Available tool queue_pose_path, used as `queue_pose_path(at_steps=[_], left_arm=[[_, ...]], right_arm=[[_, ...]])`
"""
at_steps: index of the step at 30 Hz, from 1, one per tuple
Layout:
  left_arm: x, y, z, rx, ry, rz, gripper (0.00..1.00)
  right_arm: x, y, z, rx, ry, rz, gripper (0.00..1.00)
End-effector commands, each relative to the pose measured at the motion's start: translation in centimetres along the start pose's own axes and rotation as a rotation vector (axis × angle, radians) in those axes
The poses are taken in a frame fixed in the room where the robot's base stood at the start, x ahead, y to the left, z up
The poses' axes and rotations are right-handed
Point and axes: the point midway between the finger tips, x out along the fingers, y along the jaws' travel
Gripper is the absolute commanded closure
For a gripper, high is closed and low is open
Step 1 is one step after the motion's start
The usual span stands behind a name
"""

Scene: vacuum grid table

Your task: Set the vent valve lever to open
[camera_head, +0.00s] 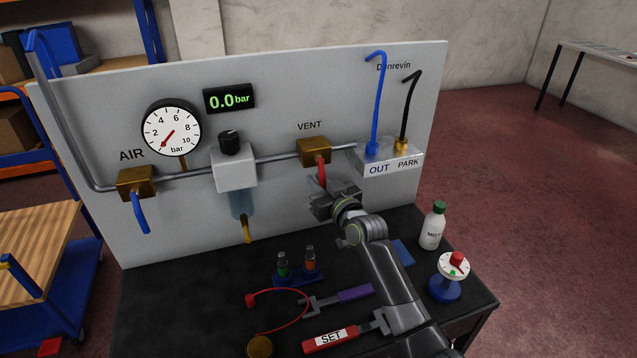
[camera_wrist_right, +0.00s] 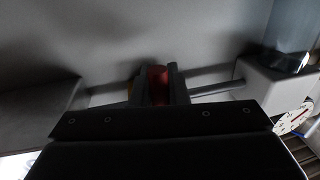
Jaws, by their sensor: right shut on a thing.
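The vent valve (camera_head: 314,152) is a brass block on the panel's grey pipe, under the VENT label. Its red lever (camera_head: 322,172) points down from the block, its lower end hidden by my right gripper (camera_head: 324,192). In the right wrist view the red lever (camera_wrist_right: 157,78) stands between the two fingers of my right gripper (camera_wrist_right: 157,92), which is shut on it. My left gripper is in neither view.
The panel (camera_head: 280,105) also carries a blue-levered AIR valve (camera_head: 137,183), a gauge (camera_head: 172,127), a display reading 0.0 bar (camera_head: 229,98) and an OUT/PARK block (camera_head: 390,160).

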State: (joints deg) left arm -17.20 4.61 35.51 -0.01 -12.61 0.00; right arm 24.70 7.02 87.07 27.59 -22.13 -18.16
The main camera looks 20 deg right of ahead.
Motion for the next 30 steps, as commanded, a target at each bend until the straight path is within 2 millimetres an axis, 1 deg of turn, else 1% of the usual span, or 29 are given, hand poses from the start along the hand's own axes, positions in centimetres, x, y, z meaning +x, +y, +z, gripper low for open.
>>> queue_pose_path(at_steps=[5,11,21,30], left_arm=[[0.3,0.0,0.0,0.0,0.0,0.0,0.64],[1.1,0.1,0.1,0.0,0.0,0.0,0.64],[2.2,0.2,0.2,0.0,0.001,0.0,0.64],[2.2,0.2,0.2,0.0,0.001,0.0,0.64]], right_arm=[[-0.1,0.3,0.1,-0.038,-0.006,0.001,1.0],[-0.2,0.9,0.1,-0.144,-0.027,0.0,1.0],[-0.5,2.6,-0.4,-0.443,-0.086,0.001,1.0],[-0.8,4.0,-1.4,-0.723,-0.143,0.001,1.0]])
